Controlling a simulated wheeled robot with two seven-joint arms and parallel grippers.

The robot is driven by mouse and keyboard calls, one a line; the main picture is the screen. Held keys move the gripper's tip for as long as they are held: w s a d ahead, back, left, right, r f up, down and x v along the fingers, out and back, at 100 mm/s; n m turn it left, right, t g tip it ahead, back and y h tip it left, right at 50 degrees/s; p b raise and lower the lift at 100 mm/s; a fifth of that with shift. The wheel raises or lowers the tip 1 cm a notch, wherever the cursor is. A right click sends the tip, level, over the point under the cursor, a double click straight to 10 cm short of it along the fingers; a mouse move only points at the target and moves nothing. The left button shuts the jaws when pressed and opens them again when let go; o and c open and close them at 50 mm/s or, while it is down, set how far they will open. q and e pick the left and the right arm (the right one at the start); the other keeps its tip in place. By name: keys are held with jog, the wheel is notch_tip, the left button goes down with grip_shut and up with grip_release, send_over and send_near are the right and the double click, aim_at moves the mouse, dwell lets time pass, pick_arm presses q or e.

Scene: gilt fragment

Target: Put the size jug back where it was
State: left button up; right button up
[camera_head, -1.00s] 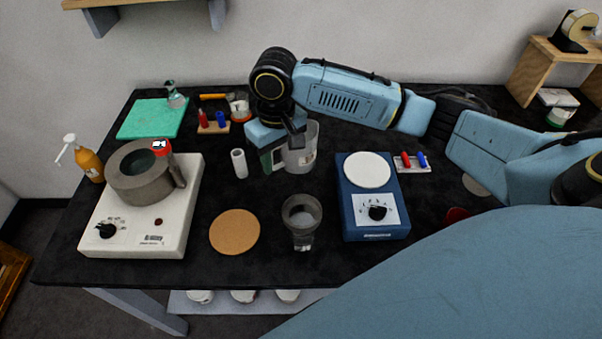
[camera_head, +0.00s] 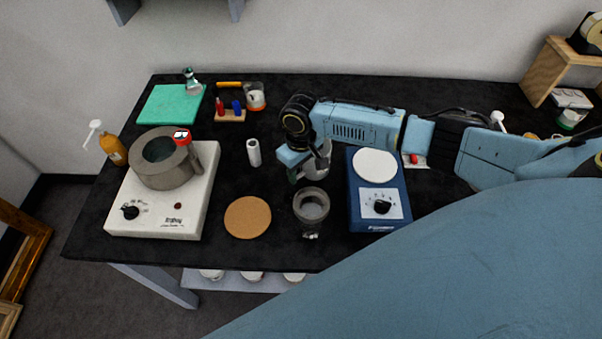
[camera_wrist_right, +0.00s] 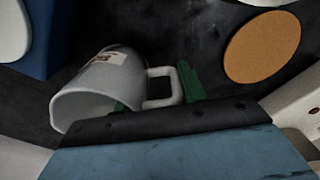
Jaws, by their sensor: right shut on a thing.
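The size jug appears to be the pale grey-white jug with a small label (camera_wrist_right: 100,78), seen tilted in the right wrist view. In the head view the jug (camera_head: 318,163) shows only partly, behind my right gripper (camera_head: 297,174). My right gripper (camera_wrist_right: 155,97) is shut on the jug, with its green fingers at the handle. The jug is left of the blue balance and behind a dark, wide-rimmed cup (camera_head: 311,206). I cannot tell whether its base touches the table. My left gripper is not in view.
A blue balance (camera_head: 381,207) stands right of the jug. A white cylinder (camera_head: 254,152) and a cork disc (camera_head: 248,217) are to the left. A white hotplate (camera_head: 160,213) bears a grey ring-shaped vessel (camera_head: 164,178).

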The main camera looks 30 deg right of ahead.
jog(key=shift+f, duration=1.25)
jog(key=shift+f, duration=0.15)
jog(key=o, duration=1.2)
notch_tip(320, 180, up, 12)
jog(key=shift+r, duration=0.2)
